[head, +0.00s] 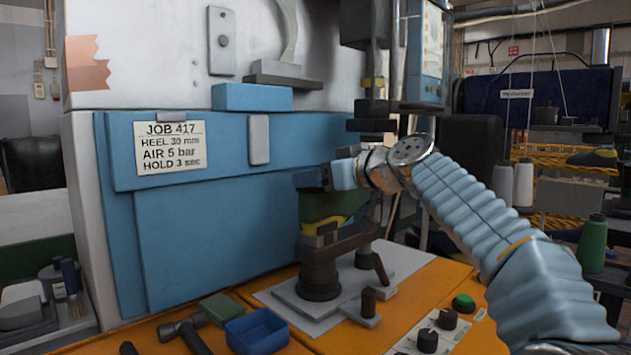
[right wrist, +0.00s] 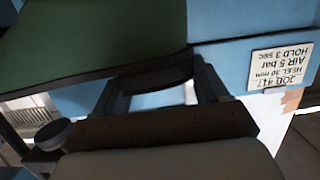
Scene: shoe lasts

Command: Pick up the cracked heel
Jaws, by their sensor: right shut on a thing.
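My right gripper (head: 312,180) comes in from the right on its blue-sleeved arm and is at the top of the dark green shoe last (head: 322,206) on the machine's stand. In the right wrist view, my right gripper (right wrist: 160,88) is shut on a dark piece (right wrist: 150,80) between its fingertips, which appears to be the heel. The green last (right wrist: 95,35) is close beside it there, and I cannot tell whether they touch. No crack can be made out at this angle. The gripper hides most of the piece in the head view. My left gripper is not in view.
The blue press housing (head: 220,240) with a job card (head: 170,145) stands close on the left. On the orange bench are a blue tray (head: 257,333), a hammer (head: 185,328), a green block (head: 221,309), and knobs with a green button (head: 463,303). Thread spools (head: 592,245) stand at right.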

